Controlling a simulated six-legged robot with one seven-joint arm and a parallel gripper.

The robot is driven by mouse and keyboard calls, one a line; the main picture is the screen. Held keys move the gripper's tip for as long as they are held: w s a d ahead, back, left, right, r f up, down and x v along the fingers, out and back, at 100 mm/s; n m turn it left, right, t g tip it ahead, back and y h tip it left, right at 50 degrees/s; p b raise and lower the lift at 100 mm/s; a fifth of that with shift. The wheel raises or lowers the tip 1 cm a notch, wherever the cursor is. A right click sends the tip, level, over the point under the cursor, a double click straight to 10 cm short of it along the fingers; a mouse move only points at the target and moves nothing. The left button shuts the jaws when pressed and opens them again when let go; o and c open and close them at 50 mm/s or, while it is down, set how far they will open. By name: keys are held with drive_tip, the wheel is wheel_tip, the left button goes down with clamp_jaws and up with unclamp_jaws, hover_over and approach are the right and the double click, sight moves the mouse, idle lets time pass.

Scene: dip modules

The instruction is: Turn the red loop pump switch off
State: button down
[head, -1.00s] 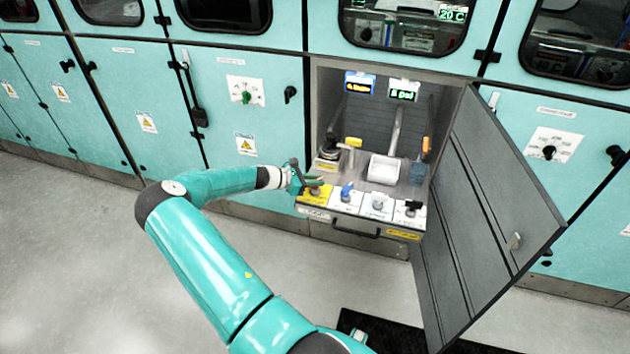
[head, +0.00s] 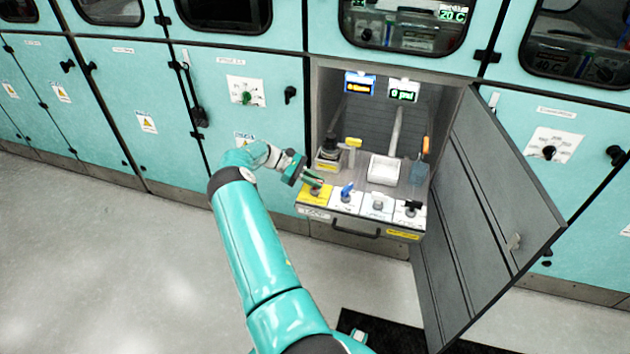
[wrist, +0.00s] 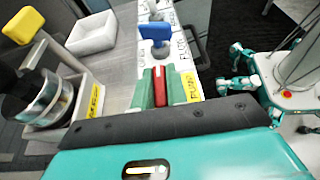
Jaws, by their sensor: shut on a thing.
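The red pump switch (wrist: 160,84) shows in the wrist view as a red handle beside a yellow label reading PUMP. My gripper (wrist: 159,92) is shut on this handle, with a green finger on each side of it. In the head view my gripper (head: 313,181) is at the left end of the row of switches, over the yellow panel (head: 312,197). The red handle is mostly hidden there by the fingers. The blue switch (wrist: 155,32) stands just beyond, apart from the fingers; it also shows in the head view (head: 347,189).
The open cabinet holds a white tray (head: 384,169) and a black-topped fixture (head: 330,146) close behind the switches. A black switch (head: 413,206) is at the row's right end. The open grey door (head: 495,205) bounds the right side. Floor at left is clear.

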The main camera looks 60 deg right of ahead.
drive_tip(key=shift+f, duration=0.15)
drive_tip(key=c, duration=1.4)
unclamp_jaws()
